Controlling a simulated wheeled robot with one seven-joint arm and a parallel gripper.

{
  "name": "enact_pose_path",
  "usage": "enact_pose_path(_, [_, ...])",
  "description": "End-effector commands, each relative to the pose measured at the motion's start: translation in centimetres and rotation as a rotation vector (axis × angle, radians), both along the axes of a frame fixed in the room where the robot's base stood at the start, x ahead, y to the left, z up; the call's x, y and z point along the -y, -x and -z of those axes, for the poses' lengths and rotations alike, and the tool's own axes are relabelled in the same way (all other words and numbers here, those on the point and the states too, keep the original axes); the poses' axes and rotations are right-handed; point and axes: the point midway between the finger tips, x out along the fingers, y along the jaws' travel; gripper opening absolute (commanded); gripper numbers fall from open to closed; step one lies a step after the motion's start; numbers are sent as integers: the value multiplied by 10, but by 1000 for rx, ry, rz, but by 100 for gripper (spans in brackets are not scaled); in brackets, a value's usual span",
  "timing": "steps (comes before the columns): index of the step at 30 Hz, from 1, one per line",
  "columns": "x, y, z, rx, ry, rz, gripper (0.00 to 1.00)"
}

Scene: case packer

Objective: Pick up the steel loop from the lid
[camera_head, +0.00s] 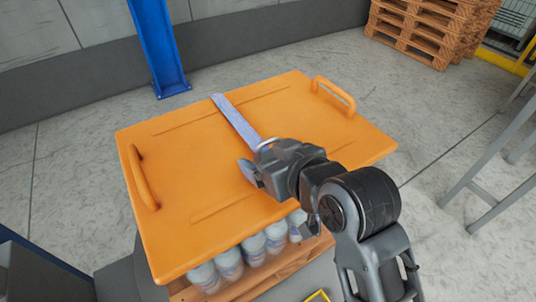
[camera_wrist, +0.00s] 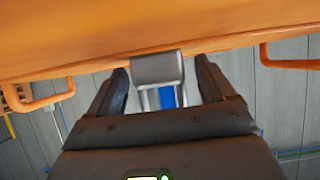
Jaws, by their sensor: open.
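The orange lid (camera_head: 180,170) lies over a stack of bottles; its face fills the top of the wrist view (camera_wrist: 160,30). The grey steel loop (camera_wrist: 157,68) stands out from the lid in the wrist view, with blue showing through its opening. My gripper (camera_wrist: 163,78) is open, one finger on each side of the loop, with a visible gap at both sides. In the head view my gripper (camera_head: 259,163) is low over the middle of the lid, at the near end of a pale strip (camera_head: 235,118), and mostly hides the loop.
The lid has an orange handle at its left (camera_head: 145,178) and right (camera_head: 335,95) ends. Bottles (camera_head: 230,263) show under its front edge. A blue post (camera_head: 157,45) stands behind, wooden pallets (camera_head: 425,35) at the back right, and a grey metal frame (camera_head: 490,165) at the right.

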Motion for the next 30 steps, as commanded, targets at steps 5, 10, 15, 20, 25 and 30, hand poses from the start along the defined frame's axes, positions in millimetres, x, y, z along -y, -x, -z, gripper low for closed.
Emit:
enact_pose_path(5, [-3,-4,3,1,-1,0,83])
enact_pose_path(10, [-3,-4,3,1,-1,0,79])
enact_pose_path(15, [-2,-4,2,1,0,1,63])
enact_pose_path(20, [-2,-4,2,1,0,1,48])
enact_pose_path(25, [-2,-4,2,1,0,1,31])
enact_pose_path(30, [-2,-4,2,2,-1,1,22])
